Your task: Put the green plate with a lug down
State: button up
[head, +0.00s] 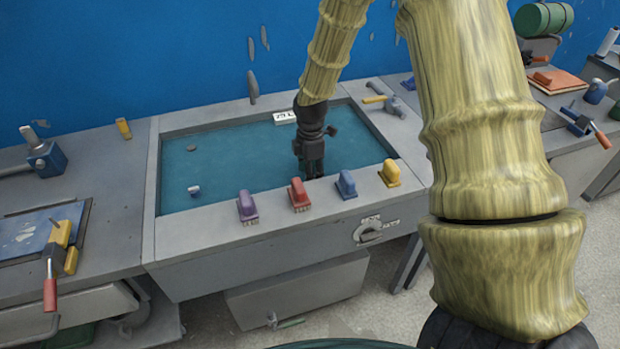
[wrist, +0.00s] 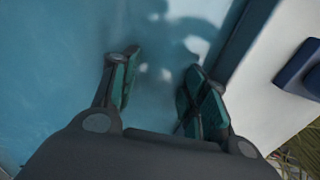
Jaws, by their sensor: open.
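My gripper (head: 312,172) points down inside the sunken teal mould bed (head: 240,160), near its front edge. In the wrist view my gripper (wrist: 160,82) has its two fingers apart, with teal-green inner faces and only the teal floor seen between them. I cannot make out a separate green plate with a lug in either view. If it lies on the teal floor, its colour or my gripper hides it.
Purple (head: 247,206), red (head: 299,194), blue (head: 346,184) and yellow (head: 389,172) handled blocks line the front rim. A grey disc (head: 191,148) and small white-blue piece (head: 194,190) lie on the bed's left. A white label block (head: 285,117) is at the back.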

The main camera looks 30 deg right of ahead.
notch_tip(320, 180, up, 9)
jog(key=shift+b, duration=0.4)
dwell(0.5)
